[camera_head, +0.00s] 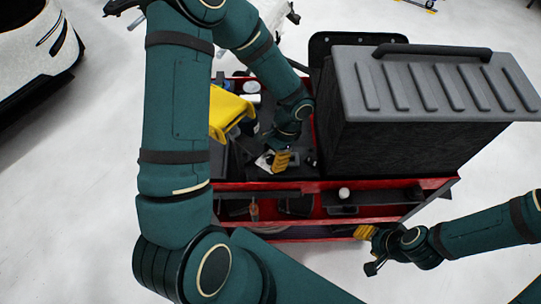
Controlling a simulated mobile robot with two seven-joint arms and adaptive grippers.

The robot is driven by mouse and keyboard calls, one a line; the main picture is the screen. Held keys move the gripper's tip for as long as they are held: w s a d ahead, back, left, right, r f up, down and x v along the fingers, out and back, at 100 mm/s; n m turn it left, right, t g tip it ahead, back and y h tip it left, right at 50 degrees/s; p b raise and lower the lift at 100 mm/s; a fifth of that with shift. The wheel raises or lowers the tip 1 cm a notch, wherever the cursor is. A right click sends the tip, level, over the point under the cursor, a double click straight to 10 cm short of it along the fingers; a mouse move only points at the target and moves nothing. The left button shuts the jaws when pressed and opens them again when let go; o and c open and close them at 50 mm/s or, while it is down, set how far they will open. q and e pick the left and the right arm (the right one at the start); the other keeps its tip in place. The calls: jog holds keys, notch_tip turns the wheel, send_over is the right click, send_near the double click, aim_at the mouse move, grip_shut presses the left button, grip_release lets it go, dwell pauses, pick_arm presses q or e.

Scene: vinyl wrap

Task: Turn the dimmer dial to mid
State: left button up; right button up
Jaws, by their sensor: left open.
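I cannot make out the dimmer dial for certain in the head view. A small round white-topped item (344,193) stands in the red cart's front tray, but I cannot tell what it is. My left gripper (281,161), with yellow fingers, points down into the cart's upper tray, open, beside a small white piece (264,161). I see nothing held in it. My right gripper (366,232), also with yellow fingers, is at the cart's lower front right edge. Its finger gap is too small to judge. My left arm hides much of the cart's left side.
The red cart (400,184) carries a large dark grey case (415,135) with a ribbed lid and handle, close right of my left gripper. A yellow object (229,108) and several small containers crowd the upper left. A white car (30,50) stands far left. The pale floor is open.

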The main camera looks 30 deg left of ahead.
pick_arm(q)
jog(key=shift+o, duration=0.2)
grip_shut()
jog(key=shift+m, duration=0.4)
jog(key=m+y+b, duration=0.1)
jog(key=m, duration=0.1)
jog(key=m+t+y+b, duration=0.1)
jog(key=m, duration=0.2)
jog(key=shift+s+f+m+t, duration=0.1)
jog(key=shift+m+t, duration=0.2)
jog(key=m+t+b, duration=0.1)
jog(key=m, duration=0.1)
jog(key=m+t+b, duration=0.1)
jog(key=m, duration=0.2)
jog(key=shift+y, duration=0.3)
jog(key=shift+m, duration=0.3)
jog(key=shift+c, duration=0.2)
grip_release()
